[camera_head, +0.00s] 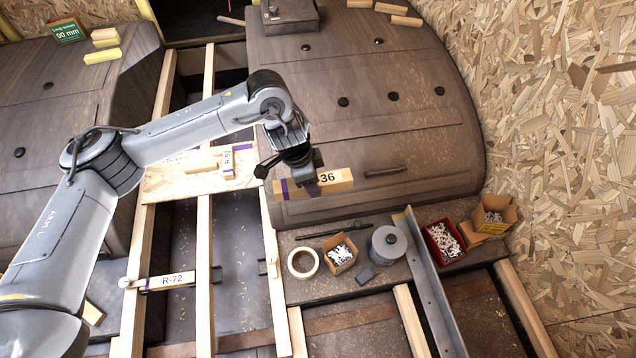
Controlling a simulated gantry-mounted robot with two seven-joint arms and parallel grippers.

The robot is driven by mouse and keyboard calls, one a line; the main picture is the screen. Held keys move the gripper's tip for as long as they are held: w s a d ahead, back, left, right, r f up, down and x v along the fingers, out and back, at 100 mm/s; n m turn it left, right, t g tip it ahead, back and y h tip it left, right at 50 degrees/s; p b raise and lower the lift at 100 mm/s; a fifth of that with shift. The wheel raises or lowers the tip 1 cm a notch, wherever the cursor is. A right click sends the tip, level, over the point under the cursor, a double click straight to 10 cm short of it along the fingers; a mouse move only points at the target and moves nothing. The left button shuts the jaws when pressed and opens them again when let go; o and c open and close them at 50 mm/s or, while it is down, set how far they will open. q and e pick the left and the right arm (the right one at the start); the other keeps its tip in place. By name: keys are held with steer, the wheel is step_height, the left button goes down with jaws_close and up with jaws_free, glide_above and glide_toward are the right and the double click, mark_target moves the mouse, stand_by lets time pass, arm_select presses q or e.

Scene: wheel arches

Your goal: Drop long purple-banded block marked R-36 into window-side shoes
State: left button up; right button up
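The long pale wood block (335,178) has purple bands, and "36" shows on its face; the rest of its marking is hidden by the gripper. My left gripper (305,184) is shut on it near its left-middle part, holding it roughly level in front of the right wheel arch. Small dark metal shoes show on facing joists: one on the middle joist (217,274) and one on the right joist (267,267). The gap between them is empty. Which shoes are window-side I cannot tell. My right gripper is not in view.
A block marked R-72 (172,280) spans the left joist gap. Another purple-banded block (228,160) lies on a board (165,182).

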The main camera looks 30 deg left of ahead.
arm_select(q)
steer(key=s+a+f+b, duration=0.4)
steer(key=s+a+f, duration=0.2)
steer(key=f, duration=0.3)
steer(key=s+a+f+b, duration=0.4)
steer(key=s+a+f, duration=0.3)
steer(key=f, duration=0.3)
steer(key=s+a+f+b, duration=0.3)
steer(key=s+a+f, duration=0.3)
steer(key=f, duration=0.4)
steer(key=shift+s+a+b, duration=0.3)
steer(key=shift+s+b, duration=0.1)
steer(key=shift+s, duration=0.45)
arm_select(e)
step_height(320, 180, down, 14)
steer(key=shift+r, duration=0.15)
arm_select(q)
steer(key=shift+f, duration=0.1)
step_height(320, 180, down, 11)
steer(key=b, duration=1.2)
steer(key=shift+b, duration=0.35)
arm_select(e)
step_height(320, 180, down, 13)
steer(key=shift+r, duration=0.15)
arm_select(q)
steer(key=shift+f, duration=0.25)
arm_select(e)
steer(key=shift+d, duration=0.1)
